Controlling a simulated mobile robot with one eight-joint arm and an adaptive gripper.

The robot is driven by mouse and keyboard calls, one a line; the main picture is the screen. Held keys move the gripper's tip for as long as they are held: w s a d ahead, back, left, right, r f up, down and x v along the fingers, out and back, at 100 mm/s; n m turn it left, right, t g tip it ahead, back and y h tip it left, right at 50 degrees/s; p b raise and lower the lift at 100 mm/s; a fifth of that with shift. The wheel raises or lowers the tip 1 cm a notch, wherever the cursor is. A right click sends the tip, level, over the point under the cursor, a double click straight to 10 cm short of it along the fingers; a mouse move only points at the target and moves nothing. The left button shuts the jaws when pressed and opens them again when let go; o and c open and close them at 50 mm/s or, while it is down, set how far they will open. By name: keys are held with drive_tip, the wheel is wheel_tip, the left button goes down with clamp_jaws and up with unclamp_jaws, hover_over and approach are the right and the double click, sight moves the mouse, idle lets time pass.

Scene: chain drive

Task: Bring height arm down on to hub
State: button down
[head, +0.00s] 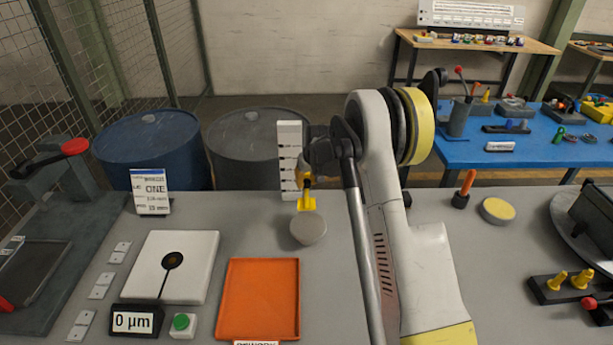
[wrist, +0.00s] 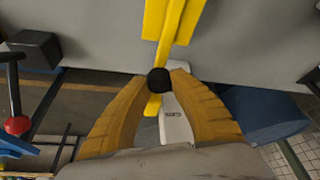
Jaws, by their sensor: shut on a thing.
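My gripper (head: 304,174) is shut on a black knob (wrist: 159,80) on the yellow height arm, with one ribbed yellow finger on each side of it in the wrist view. The yellow height arm (head: 306,199) stands out in front of a white upright column with dark marks (head: 289,132). In the wrist view the yellow arm (wrist: 172,38) runs up from the knob. A grey round piece (head: 308,229), perhaps the hub, is just below the arm's yellow end in the head view. I cannot tell whether they touch. My wrist hides part of the column.
An orange tray (head: 258,300) and a white plate with a black dial (head: 190,270) lie at the left front. A 0 µm display (head: 135,321) and green button (head: 181,322) stand nearby. Yellow pegs (head: 557,281) stand at the right. Two drums (head: 150,145) stand behind the bench.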

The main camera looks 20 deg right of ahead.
sight(306, 188)
wheel_tip(306, 188, down, 3)
drive_tip(key=shift+f+b, duration=0.2)
drive_tip(key=shift+b, duration=0.5)
drive_tip(key=c, duration=1.1)
unclamp_jaws()
drive_tip(key=v, duration=1.2)
